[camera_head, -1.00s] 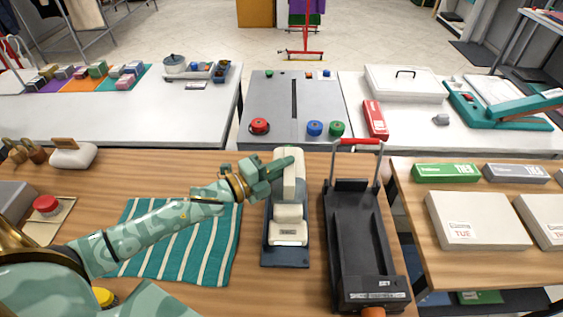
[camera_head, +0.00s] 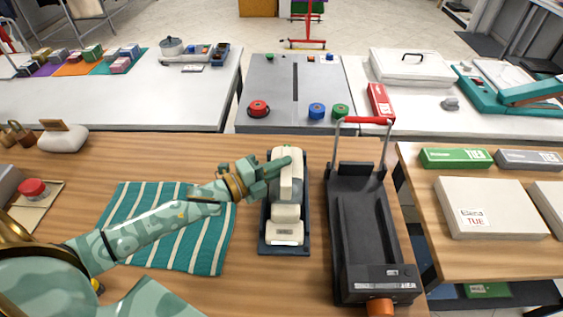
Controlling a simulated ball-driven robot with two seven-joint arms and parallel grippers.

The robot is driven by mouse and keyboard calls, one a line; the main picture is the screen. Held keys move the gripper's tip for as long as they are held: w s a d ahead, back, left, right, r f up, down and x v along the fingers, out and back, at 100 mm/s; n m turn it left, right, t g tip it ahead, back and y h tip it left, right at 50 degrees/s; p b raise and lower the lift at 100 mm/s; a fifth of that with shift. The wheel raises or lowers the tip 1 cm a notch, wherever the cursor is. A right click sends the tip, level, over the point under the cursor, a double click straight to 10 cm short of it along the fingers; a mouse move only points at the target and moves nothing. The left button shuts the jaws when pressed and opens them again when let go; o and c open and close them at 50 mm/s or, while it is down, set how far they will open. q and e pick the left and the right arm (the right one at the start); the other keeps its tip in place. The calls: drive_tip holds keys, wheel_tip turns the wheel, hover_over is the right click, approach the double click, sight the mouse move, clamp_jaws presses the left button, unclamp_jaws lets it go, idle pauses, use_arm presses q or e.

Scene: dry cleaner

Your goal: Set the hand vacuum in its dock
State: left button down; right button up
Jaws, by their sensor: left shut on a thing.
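The hand vacuum (camera_head: 285,213) is cream coloured and lies lengthwise over its dark blue dock (camera_head: 262,244). The dock's rim shows on both sides of it and at the front. My left gripper (camera_head: 268,173) reaches in from the left and is shut on the vacuum's upper part near the far end of the dock. The vacuum looks lined up with the dock and low in it; whether it rests fully on the base cannot be told. My right gripper is out of view.
A black tray-like machine (camera_head: 368,235) with a red handle stands close to the right of the dock. A striped teal towel (camera_head: 205,250) lies under my left arm. A white rounded object (camera_head: 63,141) is at the far left. A gap separates this table from the right one.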

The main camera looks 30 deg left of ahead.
use_arm(q)
drive_tip(key=shift+f, duration=0.5)
idle(0.4)
drive_tip(key=c, duration=1.4)
unclamp_jaws()
drive_tip(key=shift+o, duration=0.2)
drive_tip(key=shift+f, duration=0.1)
drive_tip(key=p+v, duration=0.1)
drive_tip(key=v, duration=1.5)
drive_tip(key=shift+s+a, duration=0.15)
drive_tip(key=shift+s, duration=0.1)
